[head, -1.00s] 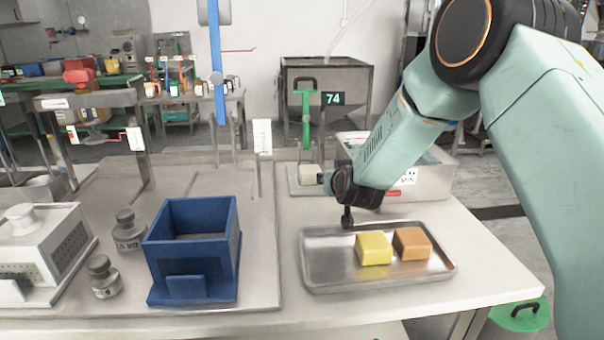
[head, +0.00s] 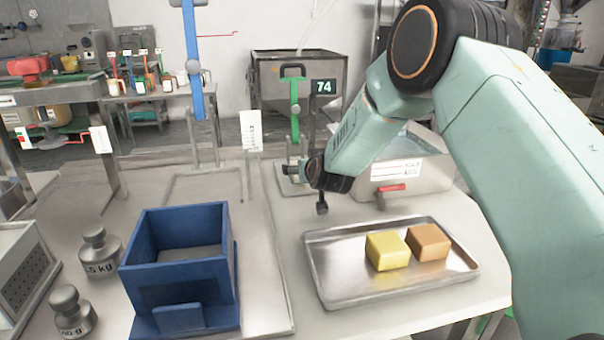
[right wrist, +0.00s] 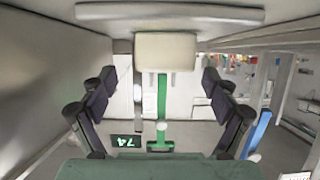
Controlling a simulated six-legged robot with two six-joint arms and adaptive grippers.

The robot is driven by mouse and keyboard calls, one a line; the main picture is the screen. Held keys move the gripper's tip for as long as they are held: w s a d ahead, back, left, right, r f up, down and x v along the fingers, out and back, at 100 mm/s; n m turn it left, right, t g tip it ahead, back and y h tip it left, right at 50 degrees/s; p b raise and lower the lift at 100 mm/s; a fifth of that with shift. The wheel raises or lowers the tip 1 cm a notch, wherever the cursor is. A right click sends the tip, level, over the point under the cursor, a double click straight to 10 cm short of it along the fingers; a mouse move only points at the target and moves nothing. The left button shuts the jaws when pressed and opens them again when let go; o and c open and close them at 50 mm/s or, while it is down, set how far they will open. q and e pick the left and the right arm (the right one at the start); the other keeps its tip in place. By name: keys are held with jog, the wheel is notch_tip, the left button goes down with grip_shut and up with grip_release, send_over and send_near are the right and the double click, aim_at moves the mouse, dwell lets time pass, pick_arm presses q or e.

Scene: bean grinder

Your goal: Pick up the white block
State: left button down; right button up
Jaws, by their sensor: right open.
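The white block (right wrist: 165,52) shows in the right wrist view as a pale cream-white block, ahead of my right gripper and centred between its fingers. My right gripper (right wrist: 160,78) is open, with its dark fingers spread wide to either side and a gap to the block on both sides. In the head view my right gripper (head: 316,184) is low over the back of the table, behind the metal tray (head: 325,284). There it hides most or all of the white block. My left gripper is not in view.
A yellow block (head: 387,251) and an orange-brown block (head: 428,242) lie in the tray. A blue open box (head: 180,270) stands to the left, beside metal weights (head: 98,252). A green-handled device (head: 294,110) and a steel container (head: 425,172) stand close behind my right gripper.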

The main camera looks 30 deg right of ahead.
jog(key=w, duration=0.1)
jog(key=w+b, duration=0.1)
jog(key=shift+w+f, duration=0.4)
jog(key=shift+w+d+f, duration=0.25)
jog(key=shift+w+d, duration=0.05)
jog(key=shift+w, duration=0.15)
jog(key=shift+s+a+r, duration=0.1)
jog(key=shift+a+r, duration=0.05)
jog(key=c, duration=1.4)
